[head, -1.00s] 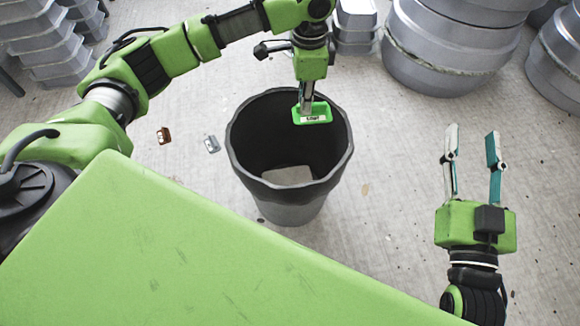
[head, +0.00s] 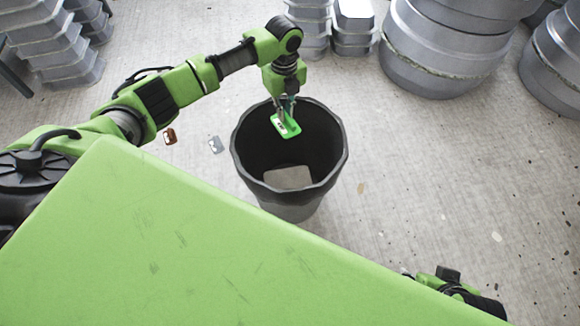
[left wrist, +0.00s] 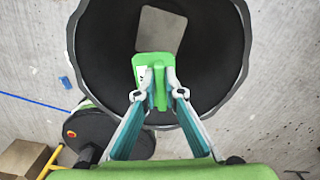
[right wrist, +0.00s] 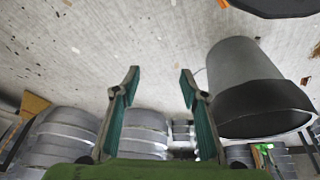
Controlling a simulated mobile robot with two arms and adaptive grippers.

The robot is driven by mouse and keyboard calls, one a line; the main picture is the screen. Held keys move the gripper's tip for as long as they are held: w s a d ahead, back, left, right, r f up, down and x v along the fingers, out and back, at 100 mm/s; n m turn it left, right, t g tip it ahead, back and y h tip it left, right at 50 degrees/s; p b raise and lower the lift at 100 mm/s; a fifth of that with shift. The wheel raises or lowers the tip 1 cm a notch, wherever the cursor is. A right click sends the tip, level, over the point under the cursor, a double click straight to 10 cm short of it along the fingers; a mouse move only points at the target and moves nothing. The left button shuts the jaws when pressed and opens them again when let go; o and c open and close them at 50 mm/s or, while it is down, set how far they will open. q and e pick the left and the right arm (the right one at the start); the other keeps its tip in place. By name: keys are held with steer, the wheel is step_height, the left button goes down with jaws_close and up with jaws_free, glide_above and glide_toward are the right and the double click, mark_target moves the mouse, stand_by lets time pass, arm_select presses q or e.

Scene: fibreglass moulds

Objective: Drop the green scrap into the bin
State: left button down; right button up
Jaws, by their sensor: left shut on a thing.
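The green scrap (head: 288,126) is a small flat piece with a white label, held over the mouth of the dark bin (head: 238,165). My left gripper (head: 284,113) comes down from above and is shut on the scrap. In the left wrist view the scrap (left wrist: 141,64) sits between the closed fingertips (left wrist: 159,80), with the bin's dark interior (left wrist: 215,60) around it. My right gripper (right wrist: 160,72) is open and empty in the right wrist view, with the grey bin (right wrist: 236,65) to its right. In the head view its fingers are hidden.
A grey flat piece (head: 290,177) lies at the bin's bottom. A brown scrap (head: 170,136) and a grey-blue scrap (head: 216,144) lie on the floor left of the bin. Large round grey moulds (head: 440,50) and stacked moulds (head: 50,45) stand behind. The floor right of the bin is mostly clear.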

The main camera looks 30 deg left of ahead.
arm_select(q)
steer(key=shift+a+f+m, duration=0.2)
steer(key=shift+f+m, duration=0.1)
steer(key=shift+m, duration=0.1)
steer(key=shift+f+b, duration=0.65)
steer(key=shift+b, duration=0.15)
steer(key=shift+f+b, duration=0.5)
steer(key=shift+b, duration=0.1)
steer(key=shift+f+b, duration=0.85)
steer(key=shift+b, duration=0.3)
steer(key=shift+f+b, duration=0.9)
steer(key=shift+b, duration=0.35)
arm_select(e)
steer(key=w+a+r+t+y, duration=0.1)
steer(key=w+a+r+t, duration=0.2)
steer(key=w+r+t, duration=0.3)
steer(key=w+a+r+t+y, duration=0.2)
steer(key=w+a+r+t, duration=0.1)
steer(key=w+r+t, duration=0.4)
steer(key=shift+w+a+r+n+y, duration=0.35)
steer(key=shift+w+r, duration=1.45)
steer(key=shift+r, duration=0.75)
arm_select(q)
steer(key=c, duration=2)
jaws_free()
steer(key=shift+c, duration=0.2)
